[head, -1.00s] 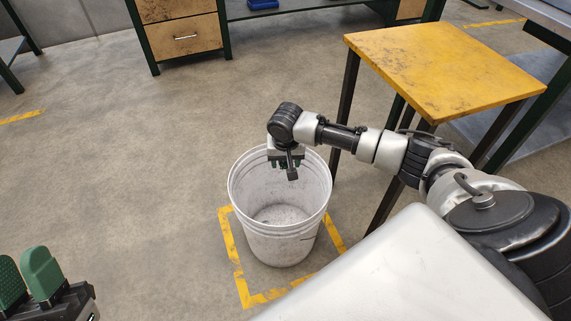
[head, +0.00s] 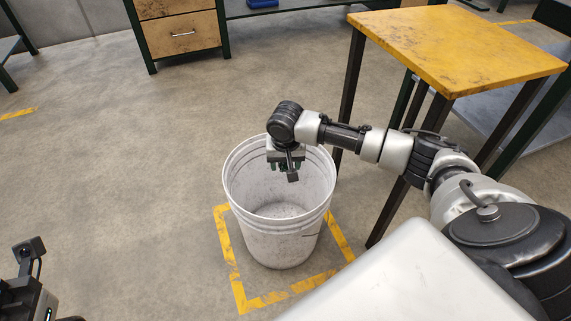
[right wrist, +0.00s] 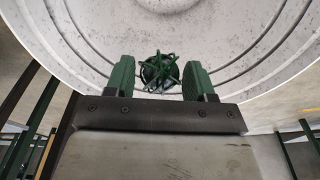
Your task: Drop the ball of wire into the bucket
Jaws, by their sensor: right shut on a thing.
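The white bucket (head: 262,205) stands upright on the floor inside a yellow taped square. My right gripper (head: 283,166) points down over the bucket's mouth, near its far rim. In the right wrist view the green ball of wire (right wrist: 160,72) sits between the two green fingers of this gripper (right wrist: 160,80), with the bucket's pale inside (right wrist: 80,45) beyond it. The gripper is shut on the ball. In the head view the ball is mostly hidden by the gripper. Part of my left gripper's body (head: 35,298) shows at the lower left edge; its fingers are out of sight.
A yellow-topped table (head: 455,45) with dark legs stands right of the bucket, behind my right arm. A wooden drawer cabinet (head: 180,35) stands at the back. The floor left of the bucket is clear.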

